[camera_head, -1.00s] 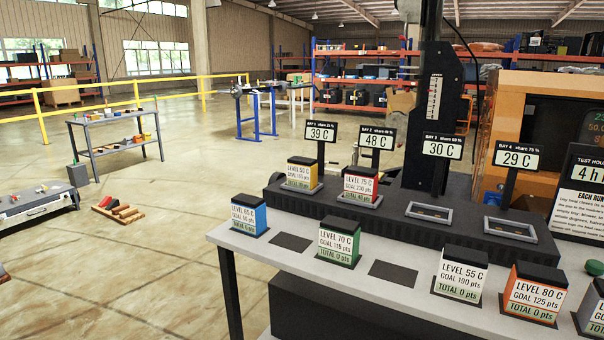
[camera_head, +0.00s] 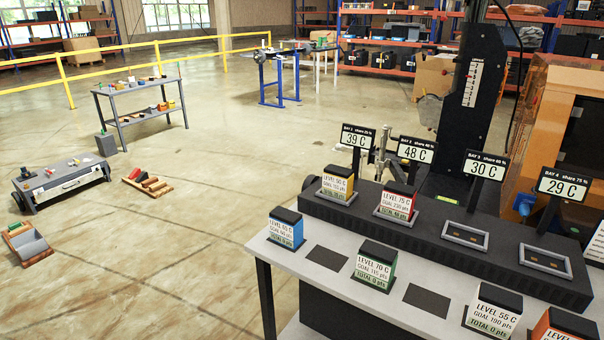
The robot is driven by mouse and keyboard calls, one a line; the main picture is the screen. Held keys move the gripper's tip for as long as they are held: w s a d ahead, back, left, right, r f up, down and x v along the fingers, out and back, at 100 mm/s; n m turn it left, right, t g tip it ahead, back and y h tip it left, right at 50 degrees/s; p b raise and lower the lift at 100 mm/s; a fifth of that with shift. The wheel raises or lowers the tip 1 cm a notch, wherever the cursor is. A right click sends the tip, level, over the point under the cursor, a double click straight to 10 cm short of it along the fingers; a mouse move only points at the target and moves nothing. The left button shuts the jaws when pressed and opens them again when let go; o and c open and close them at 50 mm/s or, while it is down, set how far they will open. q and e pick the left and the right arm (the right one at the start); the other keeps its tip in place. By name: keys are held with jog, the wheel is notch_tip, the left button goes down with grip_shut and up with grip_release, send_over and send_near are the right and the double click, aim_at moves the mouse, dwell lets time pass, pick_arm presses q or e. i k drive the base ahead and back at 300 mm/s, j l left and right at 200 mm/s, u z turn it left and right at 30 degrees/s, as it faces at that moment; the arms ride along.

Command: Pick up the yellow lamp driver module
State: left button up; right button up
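The yellow lamp driver module (camera_head: 338,184) has a black top and a white label reading LEVEL 50 C. It sits in the leftmost bay of the dark rack (camera_head: 420,230), under the sign BAY 1, 39 C (camera_head: 357,138). A red module (camera_head: 397,200) sits in the bay to its right, and the other two bays (camera_head: 466,236) are empty. Blue (camera_head: 286,229), green (camera_head: 374,266) and white-labelled LEVEL 55 C (camera_head: 492,309) modules stand on the grey table in front. Neither of my grippers is in view.
The grey table (camera_head: 330,287) carries the rack, with its left corner nearest open floor. A low bench (camera_head: 62,183), wooden trays (camera_head: 147,187) and a shelf table (camera_head: 139,104) stand at left. Free concrete floor (camera_head: 190,240) lies left of the table.

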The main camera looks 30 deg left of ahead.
aim_at(337, 180)
jog(key=i+j+u, duration=0.1)
jog(key=j+u, duration=0.3)
jog(key=i+j+u, duration=0.15)
jog(key=u, duration=0.3)
jog(key=i+j+u, duration=0.25)
jog(key=u, duration=0.15)
jog(key=i+j+u, duration=0.25)
jog(key=u, duration=0.15)
jog(key=i+j+u, duration=0.15)
jog(key=u, duration=0.3)
jog(key=i+j+u, duration=0.25)
jog(key=i, duration=0.2)
jog(key=i+l+u, duration=0.1)
jog(key=i+u, duration=0.2)
jog(key=i, duration=0.15)
jog(key=i+z, duration=0.75)
jog(key=i+j+z, duration=0.1)
jog(key=i+z, duration=0.3)
jog(key=i+l+z, duration=0.15)
jog(key=z, duration=0.3)
jog(key=i+l+z, duration=0.1)
jog(key=i+z, duration=0.4)
jog(key=z, duration=0.35)
jog(key=i+z, duration=0.25)
jog(key=z, duration=0.15)
jog(key=i+j+z, duration=0.2)
jog(key=z, duration=0.25)
jog(key=i+j+z, duration=0.2)
jog(key=z, duration=0.2)
